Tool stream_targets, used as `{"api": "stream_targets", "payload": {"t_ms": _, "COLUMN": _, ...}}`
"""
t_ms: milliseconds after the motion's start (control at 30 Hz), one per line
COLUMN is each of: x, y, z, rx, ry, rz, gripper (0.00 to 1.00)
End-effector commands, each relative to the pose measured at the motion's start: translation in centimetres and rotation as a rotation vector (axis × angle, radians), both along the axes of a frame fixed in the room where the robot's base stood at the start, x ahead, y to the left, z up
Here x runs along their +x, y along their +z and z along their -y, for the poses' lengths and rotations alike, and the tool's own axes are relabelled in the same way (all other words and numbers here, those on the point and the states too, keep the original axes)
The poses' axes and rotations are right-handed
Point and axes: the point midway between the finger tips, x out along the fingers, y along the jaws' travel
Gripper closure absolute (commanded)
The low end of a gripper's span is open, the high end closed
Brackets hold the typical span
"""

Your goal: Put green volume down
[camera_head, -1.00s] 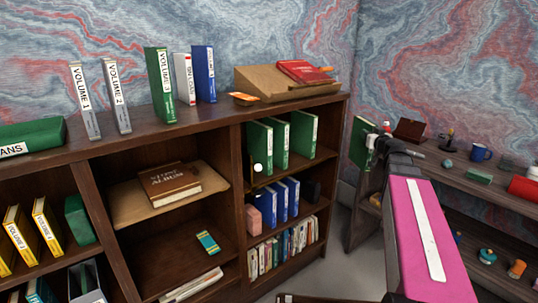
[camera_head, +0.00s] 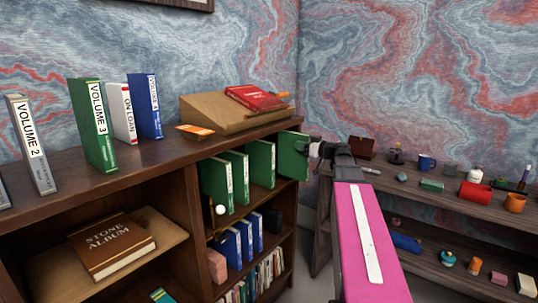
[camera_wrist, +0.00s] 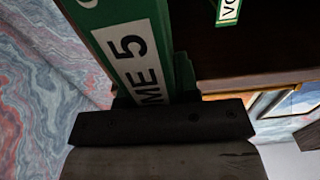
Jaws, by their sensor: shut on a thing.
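My gripper (camera_head: 312,152) is shut on a green volume (camera_head: 293,155), held upright at the right end of the bookcase. In the wrist view its white spine label reads "ME 5" (camera_wrist: 133,52), and the black gripper (camera_wrist: 160,120) clamps its lower part in that picture. In the head view the held volume overlaps the bookcase's right edge; I cannot tell whether any of it is inside the compartment. Several green volumes (camera_head: 262,163) stand upright in the upper right compartment, left of the held one. Green Volume 3 (camera_head: 92,125) stands on the bookcase top.
The bookcase top (camera_head: 165,152) carries a white "On Loan" binder (camera_head: 122,113), a blue binder (camera_head: 146,106) and a sloped wooden stand (camera_head: 215,115) with a red book (camera_head: 255,98). A low shelf (camera_head: 440,195) with small items stands at right.

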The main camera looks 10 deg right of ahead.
Motion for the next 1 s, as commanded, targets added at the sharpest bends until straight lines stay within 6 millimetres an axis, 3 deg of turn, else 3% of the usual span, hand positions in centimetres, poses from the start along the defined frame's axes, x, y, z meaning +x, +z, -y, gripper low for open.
{"api": "stream_targets", "payload": {"t_ms": 400, "x": 6.5, "y": 0.1, "z": -6.3, "rx": 0.002, "ry": 0.0, "rz": 0.001, "gripper": 1.0}}
{"api": "stream_targets", "payload": {"t_ms": 867, "x": 9.1, "y": 0.0, "z": -8.9, "rx": 0.002, "ry": 0.0, "rz": 0.001, "gripper": 1.0}}
{"api": "stream_targets", "payload": {"t_ms": 1000, "x": 8.7, "y": -2.2, "z": -8.7, "rx": 0.003, "ry": -0.002, "rz": -0.001, "gripper": 1.0}}
